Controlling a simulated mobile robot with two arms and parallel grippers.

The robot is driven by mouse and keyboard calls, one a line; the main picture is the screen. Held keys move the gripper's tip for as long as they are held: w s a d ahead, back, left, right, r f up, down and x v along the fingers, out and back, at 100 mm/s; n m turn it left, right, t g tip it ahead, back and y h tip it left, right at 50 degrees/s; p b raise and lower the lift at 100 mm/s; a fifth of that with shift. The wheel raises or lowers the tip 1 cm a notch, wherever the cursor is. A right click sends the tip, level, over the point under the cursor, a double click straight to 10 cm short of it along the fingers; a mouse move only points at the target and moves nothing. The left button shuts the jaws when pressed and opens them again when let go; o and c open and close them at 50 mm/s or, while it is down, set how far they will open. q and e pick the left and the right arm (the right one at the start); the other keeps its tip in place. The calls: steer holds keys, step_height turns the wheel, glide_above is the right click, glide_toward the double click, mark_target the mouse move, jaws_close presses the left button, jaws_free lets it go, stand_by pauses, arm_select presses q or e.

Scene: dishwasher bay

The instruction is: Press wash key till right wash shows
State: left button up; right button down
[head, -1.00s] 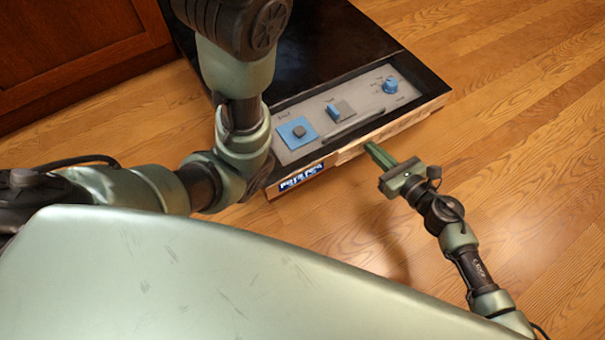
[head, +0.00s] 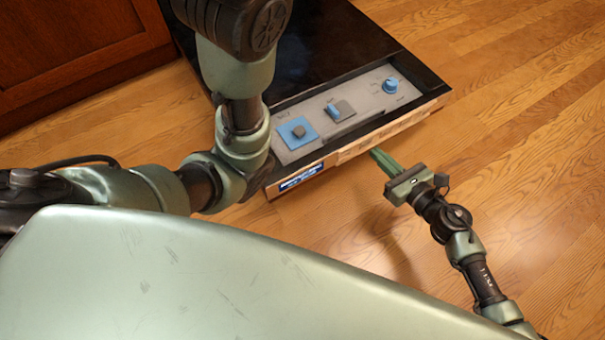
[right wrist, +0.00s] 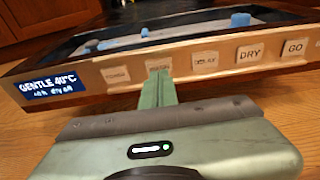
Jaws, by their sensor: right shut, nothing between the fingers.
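The wash key (right wrist: 157,65) is a pale labelled key on the machine's front edge in the right wrist view. Its lettering is small and partly hidden behind my fingertips. The display (right wrist: 49,85), left of the keys, reads "GENTLE 40°C" with a smaller second line that is hard to read. It also shows in the head view (head: 301,178). My right gripper (head: 374,153) is shut and empty, its fingertips pointing at the front edge; they also show in the right wrist view (right wrist: 157,84). They look just short of the key. My left gripper is out of view.
The delay key (right wrist: 205,60), dry key (right wrist: 250,53) and go key (right wrist: 295,48) lie to the right, another key (right wrist: 116,74) to the left. Blue controls, including a knob (head: 391,86), stand on the top panel. Open wooden floor (head: 510,140) lies to the right.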

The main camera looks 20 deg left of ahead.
steer(key=v, duration=0.3)
steer(key=shift+s+d+f, duration=0.2)
steer(key=shift+d+f, duration=0.05)
steer(key=shift+f, duration=0.05)
stand_by(1.2)
